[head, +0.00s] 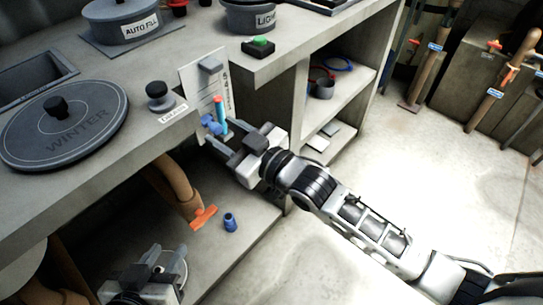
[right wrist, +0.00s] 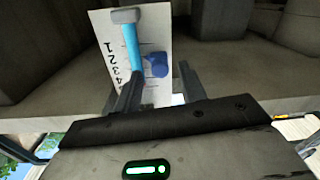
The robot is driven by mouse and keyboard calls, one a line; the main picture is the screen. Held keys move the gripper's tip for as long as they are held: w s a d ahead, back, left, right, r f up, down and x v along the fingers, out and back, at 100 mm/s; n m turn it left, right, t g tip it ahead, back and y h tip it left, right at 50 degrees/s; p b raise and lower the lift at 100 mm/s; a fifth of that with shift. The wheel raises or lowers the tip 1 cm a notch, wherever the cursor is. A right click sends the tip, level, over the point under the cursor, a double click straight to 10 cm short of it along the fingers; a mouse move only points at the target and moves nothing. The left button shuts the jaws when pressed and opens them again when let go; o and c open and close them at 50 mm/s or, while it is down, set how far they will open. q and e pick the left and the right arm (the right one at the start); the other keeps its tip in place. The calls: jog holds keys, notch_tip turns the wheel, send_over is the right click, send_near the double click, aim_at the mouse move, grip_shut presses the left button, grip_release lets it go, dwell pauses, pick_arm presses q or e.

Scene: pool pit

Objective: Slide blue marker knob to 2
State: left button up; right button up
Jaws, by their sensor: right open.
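The blue marker knob (head: 210,125) sticks out from the white scale plate (head: 196,68) on the counter's front; it also shows in the right wrist view (right wrist: 156,64). The plate bears the numbers 1 to 4, with 1 at the top in the right wrist view. The knob appears around the lower numbers; its exact mark I cannot tell.
A round WINTER lid (head: 65,122) and a small dark knob (head: 158,94) are on the counter, with a green button (head: 259,46) further right. Below, an orange valve handle (head: 203,217) and a blue fitting (head: 230,222) stand near the shelf edge.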

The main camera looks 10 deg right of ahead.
pick_arm(q)
jog(key=shift+w+r+p, duration=0.15)
jog(key=shift+r+p, duration=0.15)
jog(key=shift+p, duration=0.15)
pick_arm(e)
jog(key=v, duration=1.5)
jog(key=shift+s+d, duration=0.15)
pick_arm(q)
jog(key=r+p, duration=0.1)
jog(key=p, duration=0.2)
jog(key=r+p, duration=0.1)
jog(key=p, duration=0.1)
jog(key=r+g+p, duration=0.1)
jog(key=p, duration=0.2)
jog(key=shift+s+a+y+p, duration=0.2)
jog(key=shift+a+y+p, duration=0.1)
jog(key=shift+a, duration=0.05)
pick_arm(e)
jog(key=s+d+f+m+g+h, duration=0.2)
jog(key=s+f+m+g+h, duration=0.1)
jog(key=s+f+m+h, duration=0.2)
jog(key=f+m+h, duration=0.1)
jog(key=m+h, duration=0.1)
jog(key=shift+d+g+h, duration=0.3)
jog(key=shift+d, duration=0.05)
